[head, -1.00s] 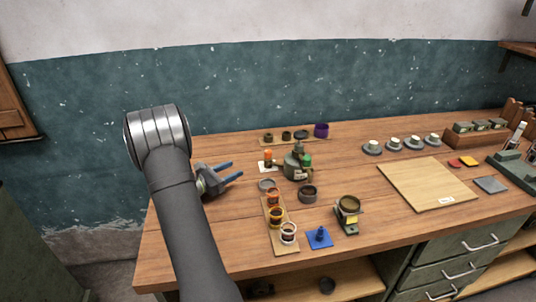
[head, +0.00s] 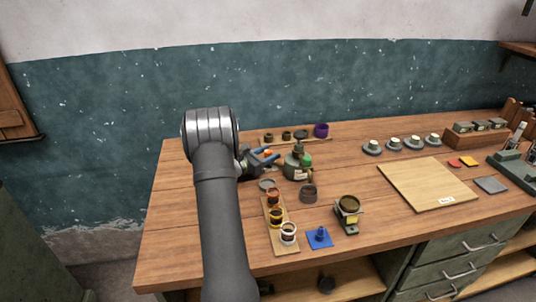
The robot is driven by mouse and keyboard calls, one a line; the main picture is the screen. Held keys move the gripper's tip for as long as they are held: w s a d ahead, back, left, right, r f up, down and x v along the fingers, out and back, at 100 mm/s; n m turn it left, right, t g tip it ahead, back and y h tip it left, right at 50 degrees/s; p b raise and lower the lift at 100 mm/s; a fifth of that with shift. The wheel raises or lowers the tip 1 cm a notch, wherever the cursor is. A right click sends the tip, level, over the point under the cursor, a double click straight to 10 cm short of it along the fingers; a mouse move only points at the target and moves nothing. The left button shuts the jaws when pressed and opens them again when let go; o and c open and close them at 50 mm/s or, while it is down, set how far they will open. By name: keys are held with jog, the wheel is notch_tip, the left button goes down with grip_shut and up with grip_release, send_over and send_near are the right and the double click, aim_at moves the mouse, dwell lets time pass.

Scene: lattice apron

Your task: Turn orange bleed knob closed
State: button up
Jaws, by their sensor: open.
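The orange bleed knob (head: 267,152) shows as a small orange patch at the blue fingers of my gripper (head: 271,157), left of a grey-green vessel (head: 297,165). The fingers point right and hide most of the knob and its pale base. My gripper is open. The picture is too small to tell whether the fingers touch the knob or which way it is turned.
A green knob (head: 306,160) sits at the vessel's right side. Behind are small dark cups and a purple cup (head: 321,130). In front are a grey dish (head: 268,184), a dark round cup (head: 308,193) and a wooden strip (head: 286,249) with jars. The bench's left end is clear.

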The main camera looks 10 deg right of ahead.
jog(key=shift+c, duration=0.4)
jog(key=c, duration=0.9)
jog(key=shift+o, duration=0.2)
jog(key=shift+m+g, duration=0.3)
jog(key=shift+g, duration=0.1)
jog(key=m+g+h, duration=0.1)
jog(key=m+g, duration=0.1)
jog(key=g, duration=0.1)
jog(key=m+g+h, duration=0.1)
jog(key=m+g, duration=0.1)
jog(key=g, duration=0.2)
jog(key=shift+m, duration=0.3)
jog(key=m+g, duration=0.2)
jog(key=g, duration=0.1)
jog(key=m+g+y, duration=0.1)
jog(key=m+g, duration=0.1)
jog(key=g, duration=0.2)
jog(key=shift+m, duration=0.4)
jog(key=shift+d+m+g+y, duration=0.1)
jog(key=shift+m+g+y, duration=0.25)
jog(key=shift+g, duration=0.25)
